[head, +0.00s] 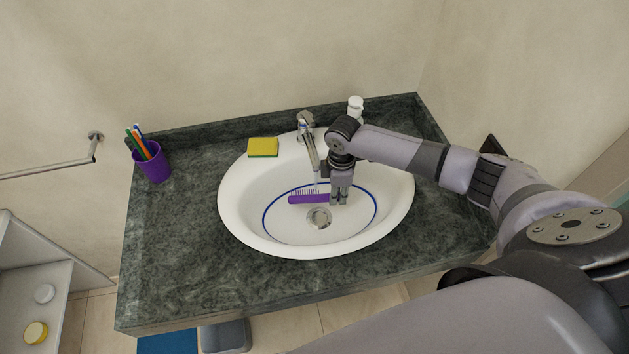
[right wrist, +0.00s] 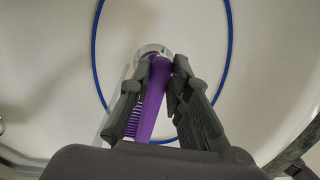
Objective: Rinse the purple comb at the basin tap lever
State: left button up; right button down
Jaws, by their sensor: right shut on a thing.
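The purple comb (head: 308,199) lies level inside the white basin (head: 238,215), above the bowl and just behind the drain, teeth toward the back. My right gripper (head: 340,201) is shut on the comb's right end. In the right wrist view the comb (right wrist: 155,98) sits between the fingertips (right wrist: 166,70), its teeth on the left. The tap (head: 309,150) stands at the basin's back rim, its spout reaching over the comb. A thin, pale, see-through streak, which looks like running water, drops from the spout to the comb. My left gripper is not in view.
A yellow-green sponge (head: 263,148) lies left of the tap. A white bottle (head: 355,110) stands behind my right arm. A purple cup (head: 154,166) with several brushes is at the counter's left. The green counter's (head: 185,250) front left is clear. A towel bar (head: 50,170) is on the wall.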

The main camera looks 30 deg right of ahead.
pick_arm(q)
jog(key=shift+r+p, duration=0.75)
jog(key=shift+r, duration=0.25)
pick_arm(e)
jog(key=shift+s+a, duration=1.55)
jog(key=shift+a, duration=0.3)
jog(key=s+a+r, duration=0.3)
jog(key=r, duration=0.1)
jog(key=shift+s+a, duration=0.15)
jog(key=shift+a, duration=0.2)
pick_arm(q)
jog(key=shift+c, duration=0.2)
